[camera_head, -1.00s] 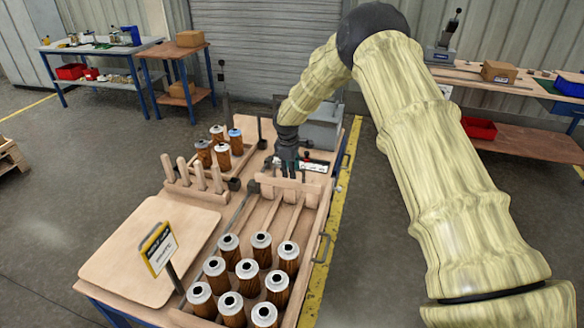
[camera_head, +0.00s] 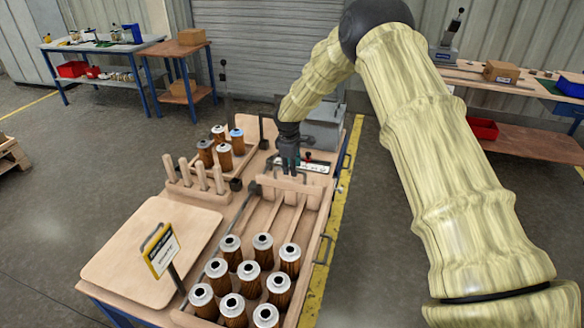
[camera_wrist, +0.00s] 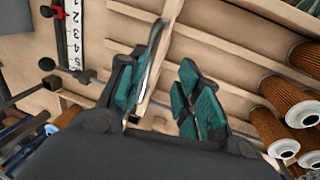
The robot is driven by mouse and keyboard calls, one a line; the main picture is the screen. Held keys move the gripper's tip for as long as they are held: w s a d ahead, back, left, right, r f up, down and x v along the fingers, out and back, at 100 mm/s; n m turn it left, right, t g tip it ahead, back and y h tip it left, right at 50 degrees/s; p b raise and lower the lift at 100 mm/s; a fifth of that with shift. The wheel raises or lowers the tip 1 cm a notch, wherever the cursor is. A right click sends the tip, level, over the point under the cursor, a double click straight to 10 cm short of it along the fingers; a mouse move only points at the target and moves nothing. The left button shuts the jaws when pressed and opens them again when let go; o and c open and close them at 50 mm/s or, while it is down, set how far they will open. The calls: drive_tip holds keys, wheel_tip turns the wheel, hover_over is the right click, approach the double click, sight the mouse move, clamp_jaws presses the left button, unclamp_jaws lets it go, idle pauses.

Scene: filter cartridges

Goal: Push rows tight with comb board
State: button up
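Several filter cartridges (camera_head: 249,271), brown with white caps, stand upright in rows at the near end of a long wooden tray (camera_head: 318,262). The cartridges also show at the right of the wrist view (camera_wrist: 300,75). The wooden comb board (camera_head: 290,190) stands across the lanes near the tray's far end, well apart from the cartridges. My gripper (camera_head: 290,167) is just above and behind the board. In the wrist view its teal fingers (camera_wrist: 165,95) are spread, with a thin grey handle (camera_wrist: 152,62) between them, near the left finger. I cannot tell whether they touch.
A peg rack (camera_head: 194,186) and a small tray of several cartridges (camera_head: 222,150) are left of the board. A flat wooden panel (camera_head: 150,250) and a yellow-black sign (camera_head: 161,250) are near left. A grey box (camera_head: 322,130) stands behind my gripper.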

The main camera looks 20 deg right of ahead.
wheel_tip(320, 180, up, 10)
drive_tip(key=s+p, duration=0.1)
drive_tip(key=p, duration=0.4)
drive_tip(key=shift+s+a, duration=0.3)
drive_tip(key=shift+a, duration=0.15)
idle(0.6)
drive_tip(key=shift+f, duration=0.1)
idle(0.5)
wheel_tip(320, 180, up, 12)
drive_tip(key=s+a, duration=0.1)
drive_tip(key=s, duration=0.1)
drive_tip(key=shift+a+f, duration=0.15)
drive_tip(key=shift+w, duration=0.1)
